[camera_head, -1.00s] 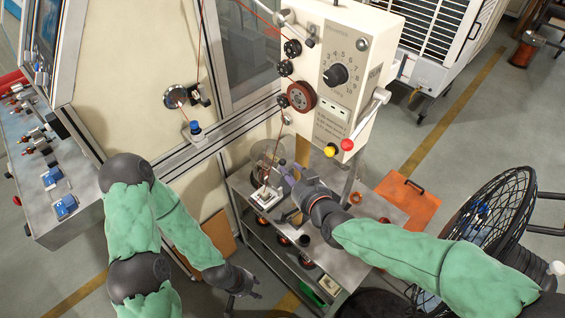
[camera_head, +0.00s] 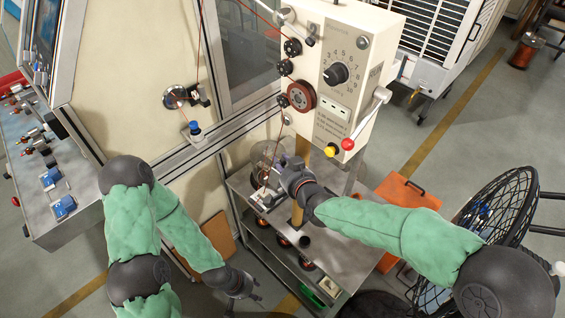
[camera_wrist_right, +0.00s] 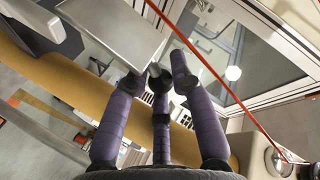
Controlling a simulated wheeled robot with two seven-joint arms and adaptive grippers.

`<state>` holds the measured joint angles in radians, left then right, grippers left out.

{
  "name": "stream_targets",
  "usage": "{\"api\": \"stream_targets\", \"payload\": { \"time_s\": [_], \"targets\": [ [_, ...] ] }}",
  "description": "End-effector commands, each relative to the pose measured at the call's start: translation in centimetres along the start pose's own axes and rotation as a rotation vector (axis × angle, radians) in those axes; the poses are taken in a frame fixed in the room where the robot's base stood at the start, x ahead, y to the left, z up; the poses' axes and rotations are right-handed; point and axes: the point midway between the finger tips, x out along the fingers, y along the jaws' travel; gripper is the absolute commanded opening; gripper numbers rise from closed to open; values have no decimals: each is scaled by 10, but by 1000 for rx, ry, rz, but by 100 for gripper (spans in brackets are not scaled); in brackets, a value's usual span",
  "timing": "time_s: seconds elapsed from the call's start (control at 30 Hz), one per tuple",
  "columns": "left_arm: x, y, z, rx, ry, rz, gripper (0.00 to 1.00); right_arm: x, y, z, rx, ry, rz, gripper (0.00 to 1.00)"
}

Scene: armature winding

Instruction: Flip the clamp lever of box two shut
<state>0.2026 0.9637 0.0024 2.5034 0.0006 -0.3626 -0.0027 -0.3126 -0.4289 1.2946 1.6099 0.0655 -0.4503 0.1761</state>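A cream box (camera_head: 358,45) with a black dial hangs in the upper middle of the head view. A lever (camera_head: 369,118) with a red ball end is on its right side. I cannot tell which part is box two. My right gripper (camera_head: 270,182) is below the box, over the cart, beside a small pale fixture. In the right wrist view, its purple fingers (camera_wrist_right: 155,75) point up toward a grey plate (camera_wrist_right: 115,30); the fingertips are apart, but contact or grip is unclear. My left gripper (camera_head: 250,288) hangs low, away from the cart, fingers apart and empty.
The grey cart (camera_head: 345,255) has spools on its lower shelf. A black wire-cage fan (camera_head: 495,215) is at the right. A red wire (camera_wrist_right: 215,75) runs close past the right fingers.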

Motion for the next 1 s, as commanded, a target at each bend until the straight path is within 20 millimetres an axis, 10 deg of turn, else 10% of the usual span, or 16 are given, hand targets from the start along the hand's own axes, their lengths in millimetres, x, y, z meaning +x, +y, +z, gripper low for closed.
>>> {"api": "stream_targets", "payload": {
  "time_s": [1.0],
  "targets": [
    [10, -3, 0, 0, 0, 0, 40, -12, -28, 19, -383, 193, 24, 0]
  ]
}}
